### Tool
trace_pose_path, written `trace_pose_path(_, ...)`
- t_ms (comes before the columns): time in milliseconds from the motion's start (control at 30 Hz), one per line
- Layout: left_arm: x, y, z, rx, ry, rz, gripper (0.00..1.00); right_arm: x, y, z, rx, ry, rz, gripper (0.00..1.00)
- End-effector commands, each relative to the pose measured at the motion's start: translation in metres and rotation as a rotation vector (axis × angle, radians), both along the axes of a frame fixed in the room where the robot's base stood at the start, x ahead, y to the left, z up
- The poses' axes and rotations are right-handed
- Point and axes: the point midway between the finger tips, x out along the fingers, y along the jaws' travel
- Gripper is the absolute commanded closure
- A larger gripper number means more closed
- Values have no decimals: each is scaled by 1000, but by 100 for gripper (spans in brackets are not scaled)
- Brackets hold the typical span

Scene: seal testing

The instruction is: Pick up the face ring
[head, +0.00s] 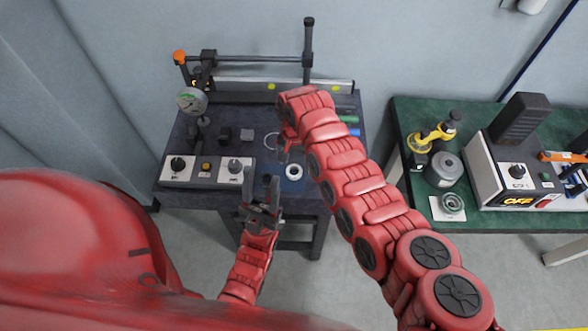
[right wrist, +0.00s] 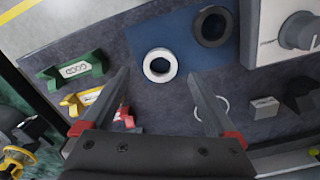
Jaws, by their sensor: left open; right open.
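A thick white ring (right wrist: 160,65) lies flat at the edge of a blue mat (right wrist: 145,32). It also shows in the head view (head: 294,171). A thick dark ring (right wrist: 213,26) lies on the mat beside it. No label shows which one is the face ring. My right gripper (right wrist: 157,75) is open and empty above the table, its fingers either side of the white ring in the right wrist view, apparently not touching it. In the head view my right arm mostly hides that gripper. My left gripper (head: 261,190) is open and empty near the table's front edge.
A thin pale ring (right wrist: 211,108) lies flat on the table. Green (right wrist: 75,70), yellow and red blocks stand to one side. A switch panel (head: 205,172) is at the front left, a gauge (head: 192,100) behind. A green bench (head: 405,112) holds other equipment at right.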

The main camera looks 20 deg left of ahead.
Motion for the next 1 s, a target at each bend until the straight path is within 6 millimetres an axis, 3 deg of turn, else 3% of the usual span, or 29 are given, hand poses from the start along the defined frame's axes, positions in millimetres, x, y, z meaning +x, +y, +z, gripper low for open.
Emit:
trace_pose_path(167, 0, 0, 8, 0, 0, 0, 50, -1, 0, -13, -5, 5, 1, 7)
trace_pose_path(300, 0, 0, 1, 0, 0, 0, 50, 0, 1, -32, -3, 3, 2, 7)
trace_pose_path(633, 0, 0, 1, 0, 0, 0, 50, 1, 1, -36, 1, 1, -1, 7)
trace_pose_path(1000, 0, 0, 1, 0, 0, 0, 50, 1, 1, -36, 0, 1, 0, 72)
